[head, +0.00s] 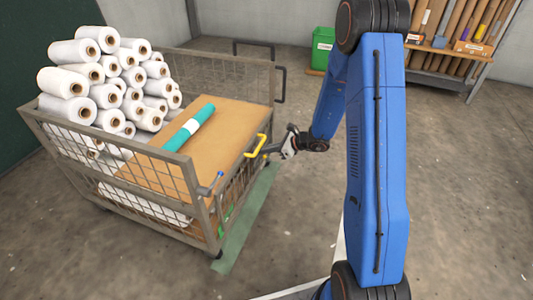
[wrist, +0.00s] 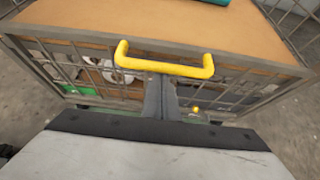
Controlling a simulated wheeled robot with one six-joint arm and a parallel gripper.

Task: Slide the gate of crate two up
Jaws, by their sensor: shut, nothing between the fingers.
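A wire-mesh crate (head: 190,165) stands at the left in the head view; no number on it is legible to me. Its gate (head: 238,188) is the mesh side facing my arm, and it also shows in the wrist view (wrist: 232,88). A yellow handle (head: 256,146) sits at the gate's top rail, and in the wrist view it is a wide bar (wrist: 165,62). My gripper (head: 270,153) is at the handle. In the wrist view its fingers (wrist: 161,88) are together, with tips just below the bar's middle. Whether they touch it I cannot tell.
White rolls (head: 110,75) are piled on the crate's left, and a teal roll (head: 188,127) lies on a brown board (head: 225,125). A green bin (head: 322,48) and a shelf of brown rolls (head: 455,50) stand behind.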

